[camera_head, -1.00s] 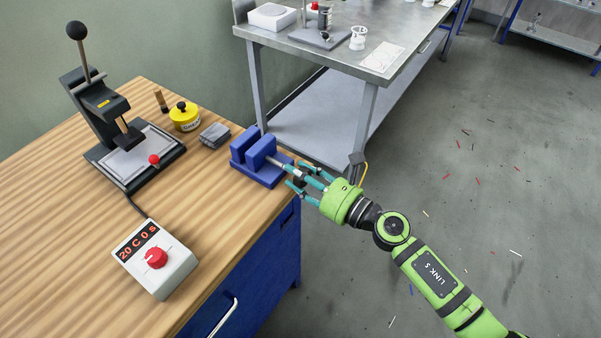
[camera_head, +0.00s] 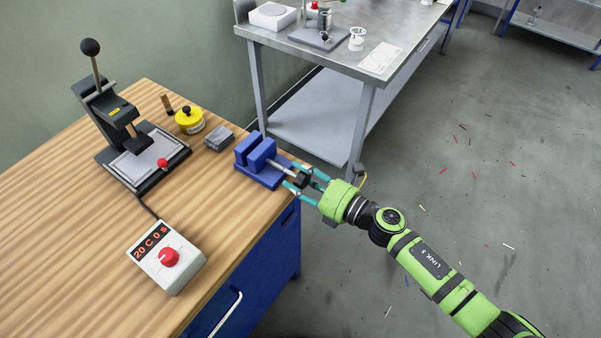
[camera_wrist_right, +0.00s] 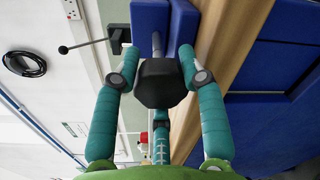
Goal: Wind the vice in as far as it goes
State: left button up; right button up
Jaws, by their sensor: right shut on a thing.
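The blue vice (camera_head: 268,178) stands at the right edge of the wooden bench, with its two jaw blocks close to each other. Its metal screw rod (camera_head: 280,168) runs from the front jaw to a dark faceted knob (camera_head: 301,181). My right gripper (camera_head: 304,181) is shut on this knob, past the bench edge. In the right wrist view the knob (camera_wrist_right: 161,83) sits between the teal fingers, with the rod and blue jaws (camera_wrist_right: 183,22) beyond it. The width of the jaw gap is hard to tell. My left gripper is not in view.
On the bench (camera_head: 75,200) stand a lever press (camera_head: 140,165), a yellow pot (camera_head: 189,121), a grey block (camera_head: 218,137) and a control box (camera_head: 166,262). A metal table (camera_head: 330,55) stands behind the vice. The floor at right is open, with small litter.

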jog(key=m, duration=0.2)
jog(key=m+p, duration=0.1)
jog(key=m, duration=0.1)
jog(key=m+p, duration=0.1)
jog(key=m, duration=0.1)
jog(key=shift+w+d+r, duration=0.1)
jog(key=shift+w+r, duration=0.05)
jog(key=shift+r, duration=0.1)
jog(key=m+p, duration=0.1)
jog(key=m, duration=0.2)
jog(key=shift+g+y, duration=0.3)
jog(key=shift+g, duration=0.1)
jog(key=shift+f+m+p, duration=0.15)
jog(key=shift+m+p, duration=0.3)
jog(key=shift+m, duration=0.95)
jog(key=o, duration=0.9)
jog(key=shift+f, duration=0.1)
jog(key=shift+s+d, duration=0.25)
jog(key=v, duration=1.1)
jog(key=shift+d, duration=0.25)
